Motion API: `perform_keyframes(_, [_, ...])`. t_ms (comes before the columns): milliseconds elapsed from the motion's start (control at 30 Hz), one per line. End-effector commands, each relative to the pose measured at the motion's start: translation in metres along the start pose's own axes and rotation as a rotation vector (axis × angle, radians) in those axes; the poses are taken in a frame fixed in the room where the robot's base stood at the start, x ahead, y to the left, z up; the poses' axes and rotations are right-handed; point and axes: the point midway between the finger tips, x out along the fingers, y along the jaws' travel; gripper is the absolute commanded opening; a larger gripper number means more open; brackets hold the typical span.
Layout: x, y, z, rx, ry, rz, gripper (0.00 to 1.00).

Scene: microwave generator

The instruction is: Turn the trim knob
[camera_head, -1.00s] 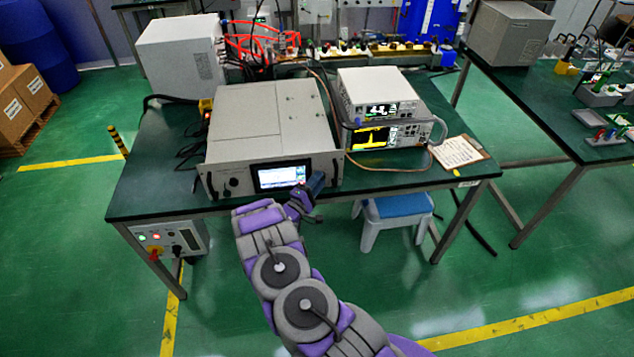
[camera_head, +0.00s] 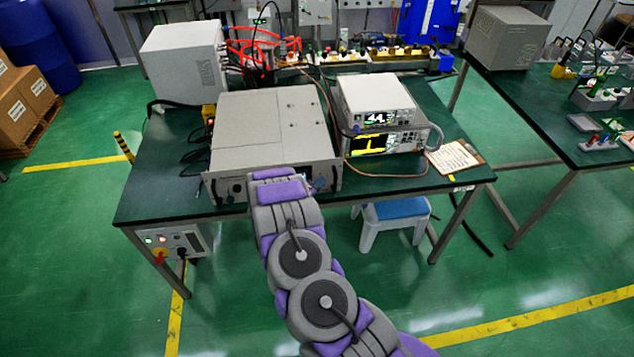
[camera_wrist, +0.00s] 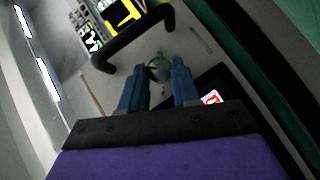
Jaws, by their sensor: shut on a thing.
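The generator (camera_head: 265,130) is a wide grey box on the green bench, and my arm covers most of its front panel in the head view. In the wrist view, a small round knob (camera_wrist: 158,68) stands on the pale grey panel between the tips of my gripper's two blue fingers (camera_wrist: 159,80). The fingers are shut on the knob from both sides. Part of a dark display (camera_wrist: 212,97) with a red icon shows beside the right finger. In the head view, my gripper is hidden behind my arm.
A black bar handle (camera_wrist: 135,38) stands out from the panel close to the fingers. Two stacked instruments (camera_head: 385,115) with lit screens stand right of the generator. A clipboard (camera_head: 453,159) lies at the bench's right end. A blue-topped stool (camera_head: 395,210) stands below.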

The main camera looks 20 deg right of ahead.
Motion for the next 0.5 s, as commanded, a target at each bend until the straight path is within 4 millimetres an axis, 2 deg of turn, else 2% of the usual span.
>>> perform_keyframes(500, [0.0005, -0.0013, 0.0045, 0.134, -0.008, -0.148, 0.00])
